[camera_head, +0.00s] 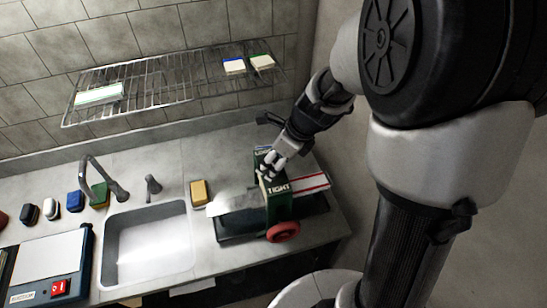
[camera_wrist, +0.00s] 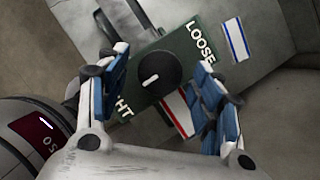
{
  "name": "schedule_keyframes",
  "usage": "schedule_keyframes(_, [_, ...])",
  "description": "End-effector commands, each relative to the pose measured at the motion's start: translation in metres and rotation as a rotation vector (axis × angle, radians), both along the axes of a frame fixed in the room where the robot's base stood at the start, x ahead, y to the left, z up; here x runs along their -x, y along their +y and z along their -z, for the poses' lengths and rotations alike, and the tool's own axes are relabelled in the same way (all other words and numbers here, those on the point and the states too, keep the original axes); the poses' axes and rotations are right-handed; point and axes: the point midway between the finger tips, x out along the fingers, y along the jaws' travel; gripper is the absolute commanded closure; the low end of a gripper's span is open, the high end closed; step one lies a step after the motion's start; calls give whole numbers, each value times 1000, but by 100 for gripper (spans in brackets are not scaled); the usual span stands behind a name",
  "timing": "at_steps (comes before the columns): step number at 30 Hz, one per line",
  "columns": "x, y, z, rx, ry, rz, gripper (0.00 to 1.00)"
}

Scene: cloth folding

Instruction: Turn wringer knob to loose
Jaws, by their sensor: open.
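The green wringer (camera_head: 281,208) stands on the counter right of the sink, with white LOOSE and TIGHT labels on its top. In the wrist view its green top plate (camera_wrist: 188,58) carries a round black knob (camera_wrist: 146,67) with a short white mark. The mark is slanted; I cannot tell which label it points to. My gripper (camera_head: 270,164) is over the wringer's top and hides the knob in the head view. In the wrist view my open gripper (camera_wrist: 162,66) has one finger on each side of the knob, with visible gaps.
A red wheel (camera_head: 283,232) is on the wringer's front. A red-striped white cloth (camera_head: 311,183) lies at its right and a pale sheet at its left. The sink (camera_head: 150,243), faucet (camera_head: 104,178) and yellow sponge (camera_head: 199,193) are left. A wire rack (camera_head: 165,85) hangs above.

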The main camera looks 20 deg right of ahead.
Motion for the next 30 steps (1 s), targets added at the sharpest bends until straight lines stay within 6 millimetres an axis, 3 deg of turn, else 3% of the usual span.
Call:
schedule_keyframes(8, [-1, 0, 1, 0, 0, 0, 41])
schedule_keyframes(27, [0, 0, 1, 0, 0, 0, 83])
schedule_keyframes(30, [0, 0, 1, 1, -1, -2, 84])
